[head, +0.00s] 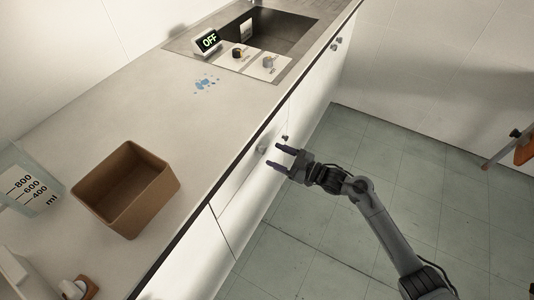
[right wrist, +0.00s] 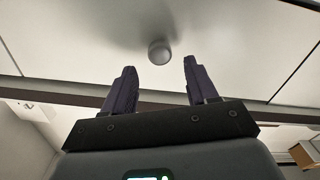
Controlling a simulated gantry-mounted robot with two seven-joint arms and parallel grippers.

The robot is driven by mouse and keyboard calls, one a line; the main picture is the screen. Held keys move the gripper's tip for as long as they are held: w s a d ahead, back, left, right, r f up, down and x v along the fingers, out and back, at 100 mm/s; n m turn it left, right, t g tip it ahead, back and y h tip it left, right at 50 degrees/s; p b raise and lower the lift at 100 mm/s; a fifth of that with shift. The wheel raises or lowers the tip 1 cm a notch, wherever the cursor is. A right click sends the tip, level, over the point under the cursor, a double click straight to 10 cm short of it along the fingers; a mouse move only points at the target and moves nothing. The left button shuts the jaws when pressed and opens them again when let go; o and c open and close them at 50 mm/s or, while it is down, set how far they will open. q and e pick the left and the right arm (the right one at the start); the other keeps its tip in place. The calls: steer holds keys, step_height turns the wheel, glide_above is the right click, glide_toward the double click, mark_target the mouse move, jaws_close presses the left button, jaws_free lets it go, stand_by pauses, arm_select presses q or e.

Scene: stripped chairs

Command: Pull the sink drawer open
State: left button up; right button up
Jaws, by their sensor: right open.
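The drawer front (head: 240,178) is a pale panel under the counter edge and looks shut. Its round knob (head: 262,149) stands out from it, and the knob also shows in the right wrist view (right wrist: 159,52). My right gripper (head: 276,155) is open and empty, with its dark fingers pointing at the drawer front. In the right wrist view the fingers (right wrist: 159,68) stand apart, and the knob appears between and just beyond their tips. I cannot tell whether either finger touches the knob. The sink (head: 282,32) is set into the counter at the far end. My left gripper is not in view.
On the counter (head: 190,118) are a brown open box (head: 128,192), a measuring jug (head: 28,188), blue spots (head: 206,83) and a display reading OFF (head: 207,41). More knobs (head: 336,44) sit on the far cabinet fronts.

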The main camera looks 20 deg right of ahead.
mark_target(265, 151)
steer(key=shift+b+x, duration=0.45)
steer(key=shift+x, duration=1.75)
steer(key=shift+s, duration=0.1)
steer(key=shift+c, duration=0.5)
jaws_close()
